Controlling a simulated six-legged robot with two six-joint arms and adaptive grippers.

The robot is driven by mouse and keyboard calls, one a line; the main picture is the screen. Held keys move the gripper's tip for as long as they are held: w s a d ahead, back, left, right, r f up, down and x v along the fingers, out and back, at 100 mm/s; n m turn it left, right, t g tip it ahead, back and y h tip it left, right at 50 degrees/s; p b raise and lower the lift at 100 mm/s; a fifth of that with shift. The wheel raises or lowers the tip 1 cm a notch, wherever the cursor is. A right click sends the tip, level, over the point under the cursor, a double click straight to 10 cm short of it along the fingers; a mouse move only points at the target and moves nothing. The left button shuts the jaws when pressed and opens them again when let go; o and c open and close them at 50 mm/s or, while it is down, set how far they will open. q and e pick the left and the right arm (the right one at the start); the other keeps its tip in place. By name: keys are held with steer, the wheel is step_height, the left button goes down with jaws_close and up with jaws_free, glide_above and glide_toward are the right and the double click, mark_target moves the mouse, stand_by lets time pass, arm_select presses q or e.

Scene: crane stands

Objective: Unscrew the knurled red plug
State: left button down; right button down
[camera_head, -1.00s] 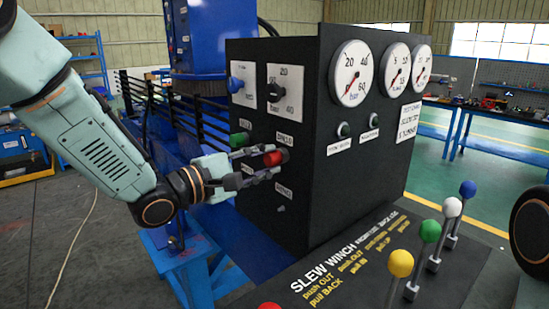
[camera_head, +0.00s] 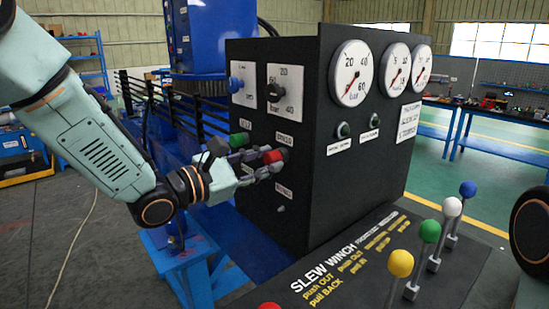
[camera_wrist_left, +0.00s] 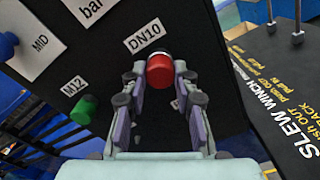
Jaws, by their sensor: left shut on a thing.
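The red plug (camera_head: 273,156) sits on the left side face of the black control box, below the DN10 label. In the left wrist view the red plug (camera_wrist_left: 160,71) lies between the fingertips, with a dark ring behind it. My left gripper (camera_head: 268,164) is shut on the plug, one finger on each side of it. In the left wrist view my left gripper (camera_wrist_left: 160,80) reaches up to the plug from below. I cannot tell how far the plug stands out from the face. My right gripper is not in view.
The black box (camera_head: 340,200) carries gauges and knobs. A green plug (camera_head: 239,140) by the M12 label is close beside the fingers. A blue knob (camera_head: 236,85) sits above. Colour-tipped levers (camera_head: 430,232) stand on the panel in front. A blue stand (camera_head: 185,265) is below the arm.

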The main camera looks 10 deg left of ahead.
arm_select(q)
steer(key=shift+n, duration=0.6)
steer(key=c, duration=1.4)
jaws_free()
steer(key=shift+c, duration=0.2)
steer(key=o, duration=0.5)
steer(key=shift+s+a, duration=0.1)
steer(key=shift+a, duration=0.05)
steer(key=shift+c, duration=0.2)
steer(key=shift+c, duration=0.6)
